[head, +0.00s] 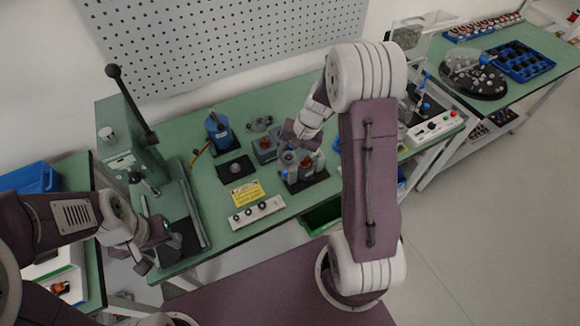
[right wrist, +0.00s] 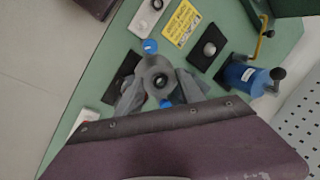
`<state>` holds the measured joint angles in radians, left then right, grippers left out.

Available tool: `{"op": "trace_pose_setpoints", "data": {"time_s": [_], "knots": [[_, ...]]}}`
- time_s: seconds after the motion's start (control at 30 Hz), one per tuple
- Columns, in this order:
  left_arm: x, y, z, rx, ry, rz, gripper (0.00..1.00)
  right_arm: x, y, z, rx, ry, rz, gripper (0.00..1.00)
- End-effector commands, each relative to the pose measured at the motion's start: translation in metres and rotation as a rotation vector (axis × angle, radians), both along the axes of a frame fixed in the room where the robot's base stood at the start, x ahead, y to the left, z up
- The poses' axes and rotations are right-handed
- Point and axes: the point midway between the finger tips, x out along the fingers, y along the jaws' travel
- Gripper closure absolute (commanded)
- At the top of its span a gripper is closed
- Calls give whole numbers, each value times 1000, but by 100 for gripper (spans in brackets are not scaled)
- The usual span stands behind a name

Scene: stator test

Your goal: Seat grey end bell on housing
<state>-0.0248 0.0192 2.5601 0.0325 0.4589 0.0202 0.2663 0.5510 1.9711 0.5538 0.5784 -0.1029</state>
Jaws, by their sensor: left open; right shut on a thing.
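The grey end bell (right wrist: 158,78) shows in the right wrist view as a rounded grey part with a dark central hole. My right gripper (right wrist: 160,90) is shut on it, one finger on each side. In the head view my right gripper (head: 303,163) is low over a black mat on the green bench. The housing cannot be clearly made out; the end bell and fingers cover what lies beneath, and I cannot tell whether they touch. My left gripper (head: 152,244) is open and empty at the left, near the press base.
A green lever press (head: 137,160) stands at the left. A blue device (head: 217,132), a yellow sign (head: 246,193), a white strip with dark knobs (head: 257,213) and a black pad with a round grey part (head: 236,170) lie around. A grey box (head: 264,154) stands close behind my right gripper.

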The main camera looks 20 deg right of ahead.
Motion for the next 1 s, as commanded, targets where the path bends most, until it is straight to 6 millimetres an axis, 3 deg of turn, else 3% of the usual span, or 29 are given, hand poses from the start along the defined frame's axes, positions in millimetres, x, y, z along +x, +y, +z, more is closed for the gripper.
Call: {"op": "trace_pose_setpoints", "data": {"time_s": [0.17,0.3,0.47,0.6,0.8,0.87,1.0], "knots": [[0,0,37,0,-1,0,53,33,-23,19,-9,7,-309,100],[0,0,88,0,-1,0,53,52,-49,38,-15,22,-607,100],[0,0,143,0,-1,0,53,53,-70,49,-20,37,-824,100],[0,0,183,0,-1,0,53,38,-70,52,-24,51,-870,100],[0,0,197,0,0,0,53,25,-68,47,-30,56,-870,100],[0,0,208,0,0,0,53,23,-68,56,-33,58,-868,100],[0,0,201,0,0,0,53,23,-68,49,-34,62,-869,100]]}}
